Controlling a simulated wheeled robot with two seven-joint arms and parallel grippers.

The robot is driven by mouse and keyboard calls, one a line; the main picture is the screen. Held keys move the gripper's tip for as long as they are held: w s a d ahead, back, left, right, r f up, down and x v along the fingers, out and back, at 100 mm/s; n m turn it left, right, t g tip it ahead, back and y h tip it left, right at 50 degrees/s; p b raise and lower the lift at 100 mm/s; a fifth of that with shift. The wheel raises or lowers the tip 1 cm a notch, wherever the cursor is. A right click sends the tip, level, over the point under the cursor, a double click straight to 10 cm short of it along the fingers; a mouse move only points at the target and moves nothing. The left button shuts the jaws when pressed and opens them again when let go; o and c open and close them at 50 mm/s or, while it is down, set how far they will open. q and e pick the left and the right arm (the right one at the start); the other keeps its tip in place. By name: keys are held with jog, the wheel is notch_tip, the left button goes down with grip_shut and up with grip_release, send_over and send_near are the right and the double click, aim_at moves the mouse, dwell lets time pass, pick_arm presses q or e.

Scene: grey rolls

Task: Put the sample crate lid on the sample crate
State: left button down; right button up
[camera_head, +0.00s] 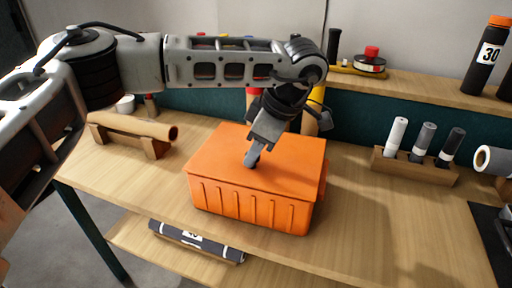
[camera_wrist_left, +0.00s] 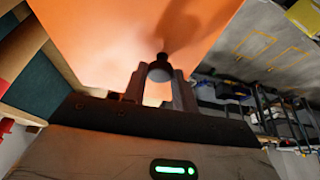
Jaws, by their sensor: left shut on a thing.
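The orange sample crate (camera_head: 252,208) stands on the wooden table, with ribbed sides. The flat orange sample crate lid (camera_head: 218,160) covers its top and looks level, its edges close to in line with the crate's walls. I see no clear gap between them, but cannot tell whether the lid is fully seated. My left gripper (camera_head: 255,155) points down at the lid's middle, shut on its dark knob. In the left wrist view the gripper's fingers (camera_wrist_left: 160,85) stand either side of the knob, and the orange lid (camera_wrist_left: 110,35) fills the upper part. My right gripper is not in view.
A brown roll (camera_head: 135,126) lies on a wooden cradle to the left. A wooden rack (camera_head: 415,167) with upright small rolls stands to the right. A raised shelf (camera_head: 425,92) runs behind with a black bottle (camera_head: 486,60). The table in front of the rack is clear.

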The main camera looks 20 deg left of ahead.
pick_arm(q)
jog(key=c, duration=1)
grip_release()
jog(key=shift+c, duration=0.2)
jog(key=v, duration=1.6)
jog(key=shift+p, duration=0.4)
